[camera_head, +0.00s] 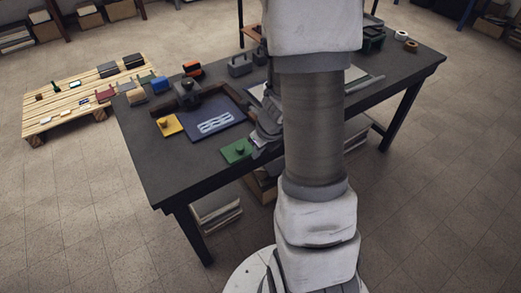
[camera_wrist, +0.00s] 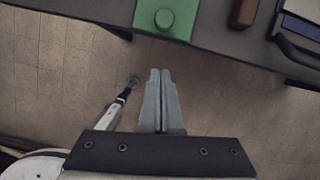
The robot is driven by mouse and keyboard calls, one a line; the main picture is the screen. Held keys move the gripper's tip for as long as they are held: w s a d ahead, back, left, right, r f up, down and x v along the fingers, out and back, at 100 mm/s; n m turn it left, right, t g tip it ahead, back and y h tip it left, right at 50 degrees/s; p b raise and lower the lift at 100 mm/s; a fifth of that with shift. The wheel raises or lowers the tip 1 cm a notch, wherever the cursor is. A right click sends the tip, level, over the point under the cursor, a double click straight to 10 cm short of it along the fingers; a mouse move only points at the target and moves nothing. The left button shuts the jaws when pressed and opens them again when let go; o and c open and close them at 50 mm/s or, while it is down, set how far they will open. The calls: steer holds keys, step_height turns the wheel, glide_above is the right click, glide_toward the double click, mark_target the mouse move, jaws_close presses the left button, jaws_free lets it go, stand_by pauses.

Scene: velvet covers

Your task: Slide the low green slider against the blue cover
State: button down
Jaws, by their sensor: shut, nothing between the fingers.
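The green slider (camera_head: 238,150) is a low flat plate with a round knob, lying near the table's front edge. It also shows at the top of the wrist view (camera_wrist: 183,22). The blue cover (camera_head: 205,137) is a dark blue panel with a pale pattern, just behind and left of the green slider. I cannot tell if a narrow gap separates them. My gripper (camera_wrist: 160,72) is shut and empty, its fingertips short of the slider and seen against the floor beyond the table edge. In the head view my arm partly hides the gripper.
A yellow plate with a knob (camera_head: 168,126) lies left of the blue cover on the dark table (camera_head: 165,170). Several blocks and a grey handled thing stand toward the back. In the wrist view a brown block (camera_wrist: 243,12) lies right of the slider. A pallet (camera_head: 65,112) stands left.

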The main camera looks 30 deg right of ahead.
mark_target(244, 157)
steer(key=shift+w+a+f, duration=0.15)
steer(key=shift+w+f, duration=0.4)
steer(key=shift+w, duration=0.25)
steer(key=shift+w+a+f, duration=0.2)
steer(key=shift+w+f, duration=0.35)
steer(key=shift+w, duration=0.25)
steer(key=shift+w+a+f, duration=0.15)
steer(key=shift+w+f, duration=0.4)
steer(key=shift+w, duration=0.25)
